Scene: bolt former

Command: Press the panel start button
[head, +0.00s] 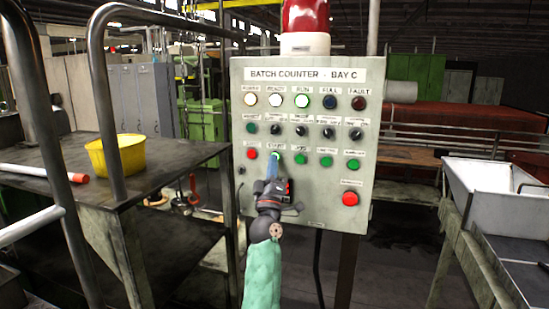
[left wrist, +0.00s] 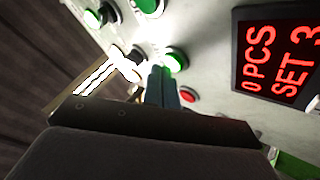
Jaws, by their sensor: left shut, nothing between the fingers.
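The grey control panel (head: 312,205), titled "BATCH COUNTER - BAY C", stands upright in front of me. The start button (head: 276,154) is a green button in the third row, mostly covered by my left gripper in the head view. In the left wrist view a lit green button (left wrist: 175,59) lies right at the fingertips. My left gripper (head: 272,163) is shut and empty, its blue fingers pointing at the button. The tips are at or very near its face; I cannot tell whether they touch or press it. My right gripper is not in view.
A red counter display (left wrist: 279,55) reads "0 PCS SET 3". A red button (head: 252,154) sits left of the fingers, other green buttons (head: 326,161) to the right. A larger red button (head: 350,198) is lower right. A yellow bucket (head: 115,155) stands on the left table.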

